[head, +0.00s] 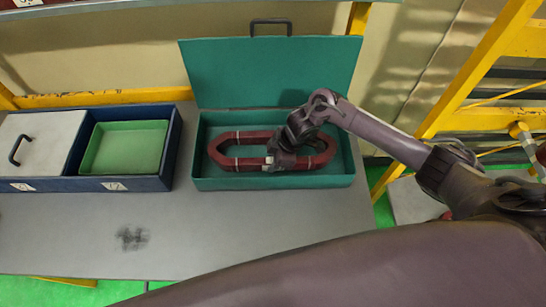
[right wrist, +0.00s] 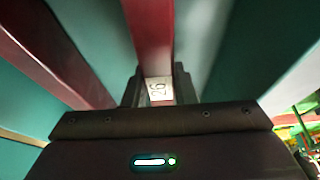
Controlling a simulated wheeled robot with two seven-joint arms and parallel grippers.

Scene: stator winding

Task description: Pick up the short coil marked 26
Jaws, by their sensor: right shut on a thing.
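A dark red coil (head: 228,151), a long loop with light bands, lies inside the open green box (head: 200,183). My right gripper (head: 277,157) reaches into the box from the right and is shut on the near side of the coil. In the right wrist view the red bar of the coil (right wrist: 150,40) runs between the jaws of my right gripper (right wrist: 157,88), and a white tag (right wrist: 159,89) reading 26 shows there. The far side of the coil also shows at the left of that view. I cannot tell whether the coil is lifted off the box floor. My left gripper is not in view.
The green box's lid (head: 275,75) stands open at the back. A blue box (head: 175,150) to its left holds a light green tray (head: 124,147) and a grey lid with a handle (head: 40,145). The grey table front (head: 230,230) is clear. Yellow frame posts (head: 480,60) stand at right.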

